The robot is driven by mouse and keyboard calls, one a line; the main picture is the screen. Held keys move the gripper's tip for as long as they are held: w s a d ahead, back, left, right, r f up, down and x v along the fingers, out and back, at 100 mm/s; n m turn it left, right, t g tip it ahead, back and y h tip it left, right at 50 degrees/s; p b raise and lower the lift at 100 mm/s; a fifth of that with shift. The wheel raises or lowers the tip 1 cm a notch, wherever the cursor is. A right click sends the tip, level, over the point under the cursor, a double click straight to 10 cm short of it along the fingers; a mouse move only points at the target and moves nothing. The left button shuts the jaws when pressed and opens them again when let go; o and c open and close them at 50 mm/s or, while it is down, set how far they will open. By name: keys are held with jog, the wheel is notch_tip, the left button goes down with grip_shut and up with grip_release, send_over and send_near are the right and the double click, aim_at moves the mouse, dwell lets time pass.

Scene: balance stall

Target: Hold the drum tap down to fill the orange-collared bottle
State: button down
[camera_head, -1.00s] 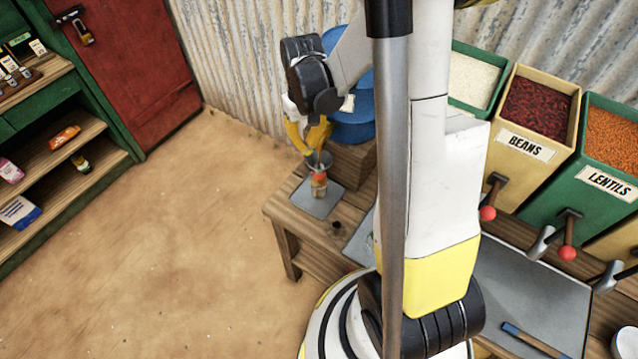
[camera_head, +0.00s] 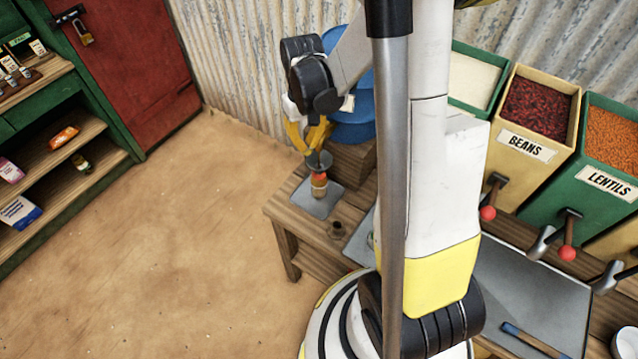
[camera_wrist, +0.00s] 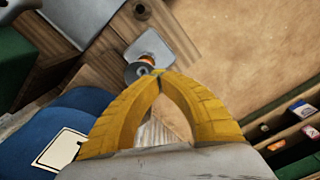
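The orange-collared bottle (camera_head: 319,190) stands upright on a grey plate (camera_head: 312,205) at the bench's left end. It looks amber below its collar. A grey funnel-like disc (camera_head: 319,162) sits just above the collar and shows in the wrist view (camera_wrist: 136,73), with some orange (camera_wrist: 148,60) beside it. The blue drum (camera_head: 356,124) stands behind on a wooden block. My gripper (camera_head: 318,145) points down in front of the drum, above the disc. In the wrist view its yellow fingers (camera_wrist: 158,74) meet at the tips. The tap is hidden; I cannot tell whether the tips touch it.
A small dark cup (camera_head: 336,230) stands on the bench beside the plate. Bins of beans (camera_head: 538,107) and lentils (camera_head: 612,130) with red-knobbed levers stand to the right. Shelves (camera_head: 95,165) stand at far left. The floor (camera_head: 190,230) between is clear.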

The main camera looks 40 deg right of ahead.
dwell(0.3)
notch_tip(320, 180, up, 7)
jog(key=p, duration=0.4)
jog(key=shift+f, duration=0.3)
jog(key=shift+a, duration=0.1)
jog(key=shift+s+a+f+b, duration=0.1)
jog(key=shift+a+b, duration=0.15)
jog(key=shift+b, duration=0.4)
jog(key=s+a+f+n+t+b, duration=0.1)
jog(key=s+a+f+t+b, duration=0.2)
jog(key=b, duration=0.7)
jog(key=s+a+f+n+t+b, duration=0.1)
jog(key=s+a+f+t+b, duration=0.3)
jog(key=s+a+b, duration=0.3)
jog(key=a+b, duration=0.2)
jog(key=b, duration=0.1)
jog(key=shift+s+a, duration=0.3)
jog(key=shift+a, duration=0.1)
jog(key=shift+f, duration=0.1)
